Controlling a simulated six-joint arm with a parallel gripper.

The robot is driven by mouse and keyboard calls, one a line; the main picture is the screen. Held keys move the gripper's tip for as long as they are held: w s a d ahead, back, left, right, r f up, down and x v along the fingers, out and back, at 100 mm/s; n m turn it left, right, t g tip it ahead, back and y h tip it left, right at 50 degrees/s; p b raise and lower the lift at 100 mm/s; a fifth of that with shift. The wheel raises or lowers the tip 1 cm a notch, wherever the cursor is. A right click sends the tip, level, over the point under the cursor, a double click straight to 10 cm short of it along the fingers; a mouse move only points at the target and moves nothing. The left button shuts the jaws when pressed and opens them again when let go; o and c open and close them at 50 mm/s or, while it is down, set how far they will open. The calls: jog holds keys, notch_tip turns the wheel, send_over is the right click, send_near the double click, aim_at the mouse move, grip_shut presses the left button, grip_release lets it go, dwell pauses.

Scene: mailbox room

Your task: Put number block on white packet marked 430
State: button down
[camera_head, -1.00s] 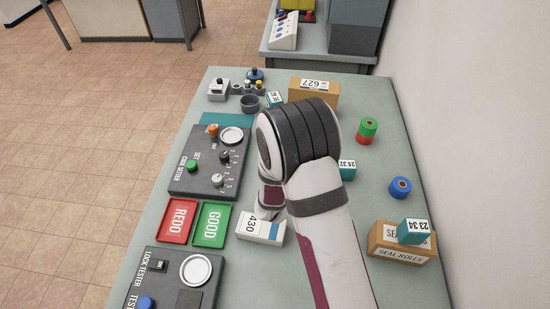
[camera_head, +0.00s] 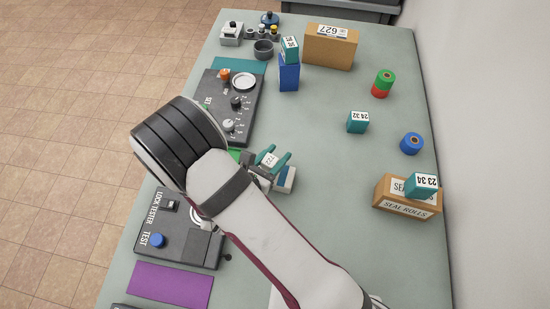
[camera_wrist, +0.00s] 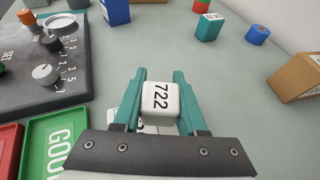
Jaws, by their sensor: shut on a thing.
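A white number block marked 722 (camera_wrist: 161,102) is between the teal fingers of my gripper (camera_wrist: 160,84), which is shut on it. In the head view, the block (camera_head: 269,159) and my gripper (camera_head: 272,158) are over or right beside the white packet (camera_head: 285,180). In the wrist view, a bit of a white printed surface shows below the block. I cannot tell whether the block touches the packet. The 430 label is not readable now.
A teal block (camera_head: 357,122), blue roll (camera_head: 411,143) and seal rolls box (camera_head: 405,201) are to the right. A blue block (camera_head: 289,74) stands farther back. Bare table lies between.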

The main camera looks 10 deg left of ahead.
jog(key=shift+f, duration=0.6)
jog(key=shift+f, duration=0.15)
jog(key=shift+c, duration=2.3)
grip_release()
